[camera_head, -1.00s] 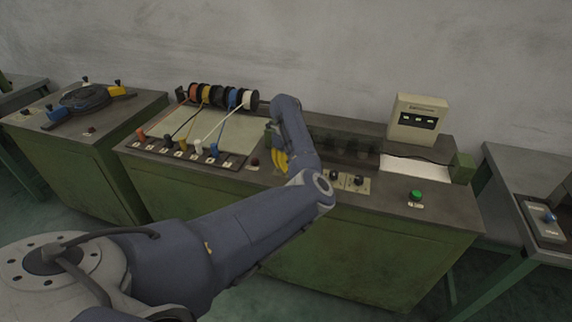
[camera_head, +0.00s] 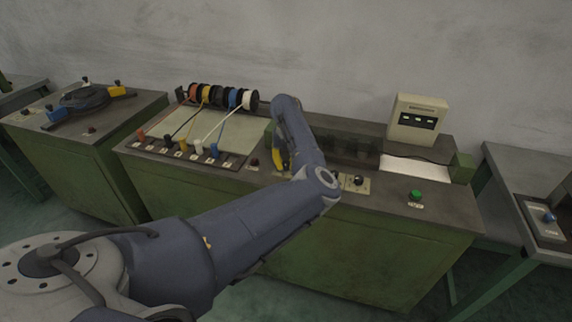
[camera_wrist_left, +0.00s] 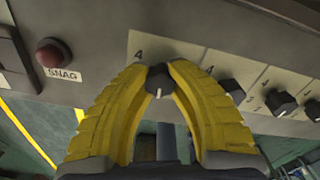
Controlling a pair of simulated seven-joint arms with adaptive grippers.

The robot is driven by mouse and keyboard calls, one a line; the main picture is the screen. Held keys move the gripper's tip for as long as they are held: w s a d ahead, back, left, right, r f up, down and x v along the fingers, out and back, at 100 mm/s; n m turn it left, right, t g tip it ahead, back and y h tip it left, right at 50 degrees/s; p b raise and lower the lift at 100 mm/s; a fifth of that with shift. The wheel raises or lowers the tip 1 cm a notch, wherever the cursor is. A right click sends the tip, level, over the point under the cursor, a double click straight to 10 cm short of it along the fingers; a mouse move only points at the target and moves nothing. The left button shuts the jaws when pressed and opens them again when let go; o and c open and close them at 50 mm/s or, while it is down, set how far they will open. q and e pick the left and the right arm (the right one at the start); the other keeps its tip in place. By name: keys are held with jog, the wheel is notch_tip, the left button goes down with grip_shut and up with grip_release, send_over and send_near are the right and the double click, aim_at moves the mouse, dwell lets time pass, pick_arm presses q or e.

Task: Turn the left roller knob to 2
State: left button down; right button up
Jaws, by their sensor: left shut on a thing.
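The dark roller knob (camera_wrist_left: 158,80) sits between the yellow fingertips of my left gripper (camera_wrist_left: 158,74) in the left wrist view. The gripper is shut on it. The knob has a pale mark toward the bottom of the picture, and a printed 4 shows up and left of it on the pale plate; its other numbers are hidden. In the head view the yellow fingers (camera_head: 281,157) are at the panel's front, and the arm hides the held knob. My right gripper is not in view.
A red SNAG lamp (camera_wrist_left: 54,53) is left of the held knob. Another dark knob (camera_wrist_left: 232,90) stands close to the right finger, with more beyond it. In the head view a green button (camera_head: 415,195) is further right. Coloured wire spools (camera_head: 222,97) stand at the back left.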

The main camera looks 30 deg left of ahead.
aim_at(286, 162)
pick_arm(q)
jog(key=shift+w+a+r+m, duration=0.1)
jog(key=shift+a+r+m, duration=0.1)
jog(key=shift+m, duration=0.2)
jog(key=c, duration=1.1)
grip_release()
jog(key=shift+d+f, duration=0.1)
jog(key=shift+f, duration=0.1)
jog(key=shift+o, duration=0.2)
notch_tip(286, 162, up, 12)
